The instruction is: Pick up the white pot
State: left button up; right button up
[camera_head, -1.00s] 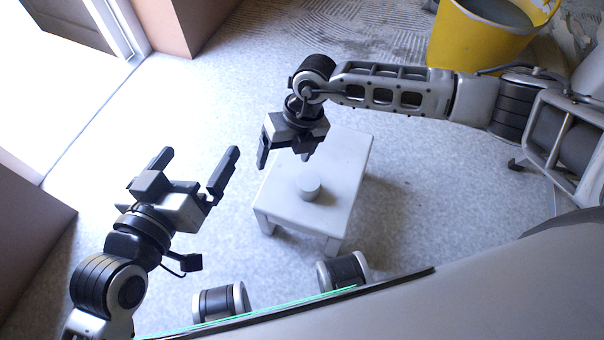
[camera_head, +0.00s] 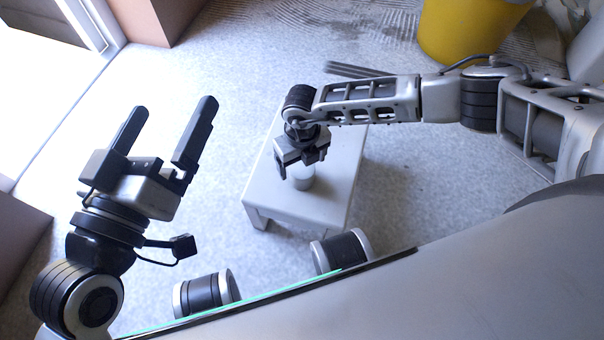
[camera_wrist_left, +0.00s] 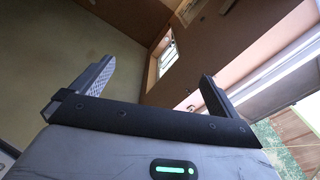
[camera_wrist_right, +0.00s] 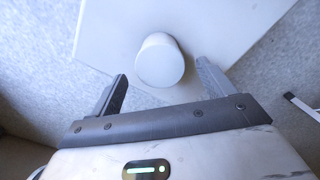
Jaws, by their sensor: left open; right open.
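The white pot (camera_head: 303,180) stands upright on a small white table (camera_head: 330,195). In the right wrist view the pot (camera_wrist_right: 160,60) shows its round top just ahead of and between the fingers. My right gripper (camera_head: 301,172) is open, pointing down right above the pot, and hides part of it in the head view. I cannot tell whether a finger touches the pot. My left gripper (camera_head: 165,125) is open and empty, raised off to the left of the table; its wrist view (camera_wrist_left: 155,85) shows only walls and a window.
A yellow bucket (camera_head: 465,30) stands at the back right. A dark slatted thing (camera_head: 355,70) lies behind my right arm. The speckled floor (camera_head: 200,70) between the doorway and the table is clear.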

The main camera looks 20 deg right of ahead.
aim_at(302, 168)
notch_tip(302, 168, down, 5)
jog(key=b, duration=0.2)
jog(key=shift+w+r+b, duration=0.1)
jog(key=shift+r+b, duration=0.1)
jog(key=shift+b, duration=0.15)
jog(key=c, duration=1.1)
pick_arm(q)
jog(key=r+m+t, duration=0.1)
jog(key=r+m+t+h, duration=0.1)
jog(key=r+m, duration=0.1)
jog(key=w+r+m+t+h, duration=0.1)
jog(key=r, duration=0.1)
jog(key=shift+a+r, duration=0.2)
jog(key=shift+a, duration=0.05)
pick_arm(e)
jog(key=shift+c, duration=0.2)
